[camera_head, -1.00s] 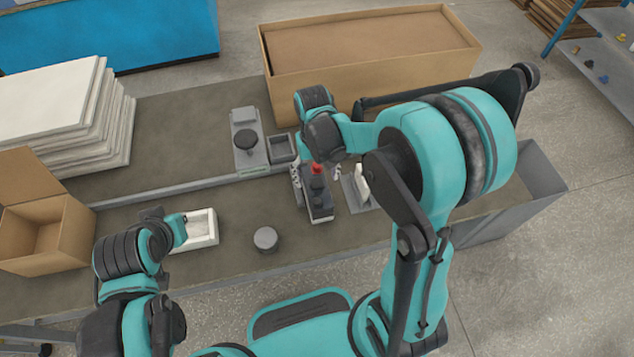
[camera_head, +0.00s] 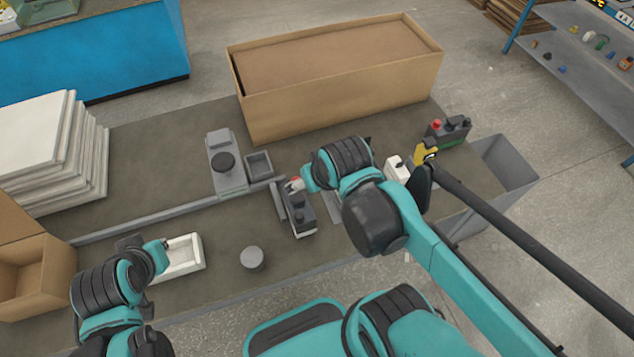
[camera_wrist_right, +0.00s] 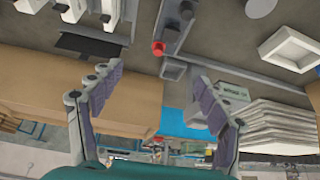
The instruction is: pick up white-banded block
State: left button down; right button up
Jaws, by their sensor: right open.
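A dark block (camera_head: 300,212) with a red knob and a thin pale band at its near end stands in the middle of the bench. It also shows at the top of the right wrist view (camera_wrist_right: 172,28). A mostly white block (camera_head: 397,168) stands to its right, partly hidden by my right arm; I cannot tell for sure which is the white-banded block. My right gripper (camera_wrist_right: 155,74) is open and empty, apart from the blocks; in the head view it is mostly hidden. My left gripper (camera_head: 153,252) is by a white tray (camera_head: 194,262); its jaws are unclear.
Another dark block (camera_head: 448,130) with a red knob stands at the back right by a grey bin (camera_head: 505,160). A large cardboard box (camera_head: 330,95) stands behind. A grey fixture (camera_head: 225,180), round grey puck (camera_head: 252,258) and stacked white panels (camera_head: 45,145) share the bench.

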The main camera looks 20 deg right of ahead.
aim_at(303, 219)
jog(key=l+u, duration=0.35)
jog(key=k+l+u, duration=0.15)
jog(key=l+u, duration=0.15)
jog(key=l, duration=0.2)
jog(key=k+l+u, duration=0.15)
jog(key=l+u, duration=0.2)
